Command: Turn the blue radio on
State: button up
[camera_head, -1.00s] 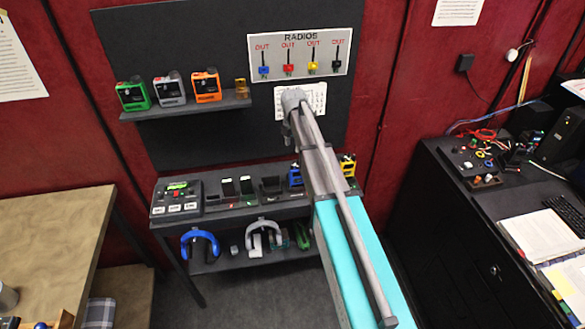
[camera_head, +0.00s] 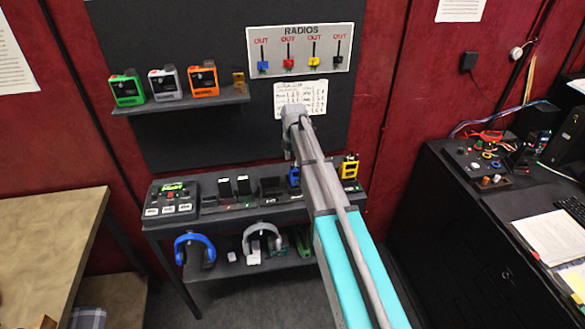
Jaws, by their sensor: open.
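The small blue radio (camera_head: 294,177) stands upright in the charger row on the upper shelf of the stand, just left of my arm and partly close behind it. A yellow radio (camera_head: 348,167) stands to its right, beyond my arm. My gripper (camera_head: 289,148) is at the far end of my arm, above and in front of the blue radio, seen from behind. It is open and looks empty; its fingertips are mostly hidden by the wrist and arm. I cannot tell whether it touches the radio. The radio's knob is too small to make out.
The shelf (camera_head: 225,208) also holds a button box (camera_head: 171,200) and black handsets. Headsets (camera_head: 195,248) hang below. A wall shelf (camera_head: 190,102) carries green, grey and orange devices. A RADIOS board (camera_head: 300,48) is on the wall. A black desk (camera_head: 440,215) stands right, a wooden table (camera_head: 45,235) left.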

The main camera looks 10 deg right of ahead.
jog(key=shift+f+b, duration=0.8)
jog(key=shift+f, duration=0.25)
jog(key=shift+a, duration=0.1)
grip_shut()
